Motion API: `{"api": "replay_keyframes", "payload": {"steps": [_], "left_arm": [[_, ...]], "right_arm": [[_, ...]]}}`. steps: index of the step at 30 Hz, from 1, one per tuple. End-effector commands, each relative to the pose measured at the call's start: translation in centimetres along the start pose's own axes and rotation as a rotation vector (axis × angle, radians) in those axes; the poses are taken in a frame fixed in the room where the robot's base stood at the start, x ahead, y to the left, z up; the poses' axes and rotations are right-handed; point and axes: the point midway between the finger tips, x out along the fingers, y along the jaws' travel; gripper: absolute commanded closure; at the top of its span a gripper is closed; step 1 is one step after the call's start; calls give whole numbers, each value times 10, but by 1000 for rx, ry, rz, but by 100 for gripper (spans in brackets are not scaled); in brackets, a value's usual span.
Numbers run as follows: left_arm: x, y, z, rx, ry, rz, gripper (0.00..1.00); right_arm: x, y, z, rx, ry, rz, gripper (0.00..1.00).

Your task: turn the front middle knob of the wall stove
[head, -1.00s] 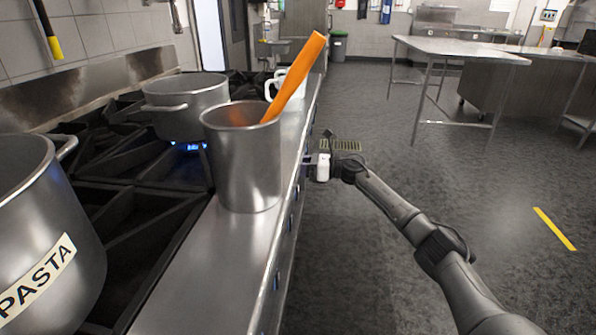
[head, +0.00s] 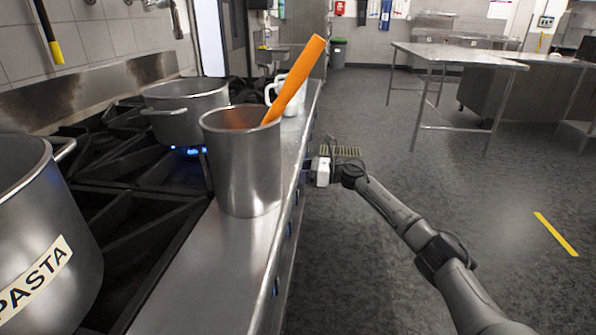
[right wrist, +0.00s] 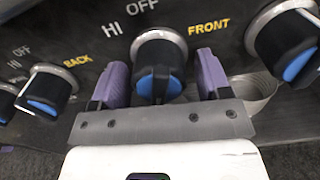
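In the right wrist view a dark stove knob (right wrist: 159,68) with a blue cap and a pale ring sits between the two purple fingers of my right gripper (right wrist: 158,84). The fingers straddle it, with a gap on both sides. The yellow word FRONT is just right of this knob. In the head view my right gripper (head: 312,171) is at the front face of the wall stove (head: 200,270), on its aisle side; the knob there is hidden or too small to make out. My left gripper is not in view.
Another knob (right wrist: 46,92), beside the word BACK, is at left, and one (right wrist: 285,45) is at right. On the stove stand a steel pot (head: 185,112), a PASTA pot (head: 45,240) and a steel container (head: 241,165) holding an orange utensil (head: 297,78). The aisle floor (head: 420,190) is clear.

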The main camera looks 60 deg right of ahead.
Motion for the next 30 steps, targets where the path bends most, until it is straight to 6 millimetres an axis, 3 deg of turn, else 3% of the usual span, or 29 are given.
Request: {"api": "replay_keyframes", "payload": {"steps": [14, 30], "left_arm": [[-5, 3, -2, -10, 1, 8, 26], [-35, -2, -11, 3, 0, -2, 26]], "right_arm": [[-10, 0, 0, 2, 2, 0, 26], [-85, 0, 2, 3, 3, -2, 26]]}}
